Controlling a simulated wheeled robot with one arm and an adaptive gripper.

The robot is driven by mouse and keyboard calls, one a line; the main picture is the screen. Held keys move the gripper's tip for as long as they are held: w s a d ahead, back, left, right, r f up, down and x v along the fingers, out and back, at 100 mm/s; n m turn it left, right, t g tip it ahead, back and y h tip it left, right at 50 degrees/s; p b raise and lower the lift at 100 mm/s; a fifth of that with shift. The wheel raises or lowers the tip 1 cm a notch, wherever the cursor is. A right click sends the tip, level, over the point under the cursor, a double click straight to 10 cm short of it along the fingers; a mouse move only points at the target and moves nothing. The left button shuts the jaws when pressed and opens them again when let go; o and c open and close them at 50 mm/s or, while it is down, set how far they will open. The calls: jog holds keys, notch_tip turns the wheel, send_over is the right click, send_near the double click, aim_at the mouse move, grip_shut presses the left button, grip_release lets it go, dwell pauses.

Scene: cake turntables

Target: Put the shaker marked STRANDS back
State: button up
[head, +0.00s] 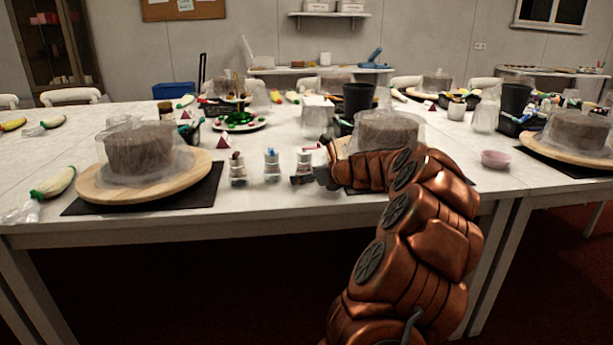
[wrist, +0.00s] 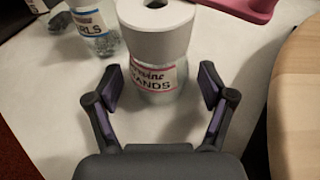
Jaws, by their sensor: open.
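The shaker marked STRANDS (wrist: 158,42) stands upright on the white table, with a grey-white cap and a pink-edged label; only "ANDS" of its large lettering is readable. In the head view, the shaker beside my gripper (head: 303,163) appears to be the same one. My gripper (wrist: 159,88) is open, its two dark fingers spread on either side of the shaker's near side. The shaker is not clamped. In the head view my gripper (head: 323,174) is at the table's front, just right of that shaker, partly hidden by my arm.
A shaker with a blue-edged label ending "RLS" (wrist: 92,32) stands to the left. Two other shakers (head: 237,168) (head: 272,165) stand left in the head view. A wooden turntable (wrist: 300,90) is close on the right. A wrapped cake (head: 140,150) stands on another turntable at left.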

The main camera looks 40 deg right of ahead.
jog(key=shift+s+r, duration=0.2)
jog(key=shift+r, duration=0.05)
jog(key=p+v, duration=0.3)
jog(key=v, duration=0.8)
jog(key=shift+s+r, duration=0.1)
jog(key=shift+s, duration=0.15)
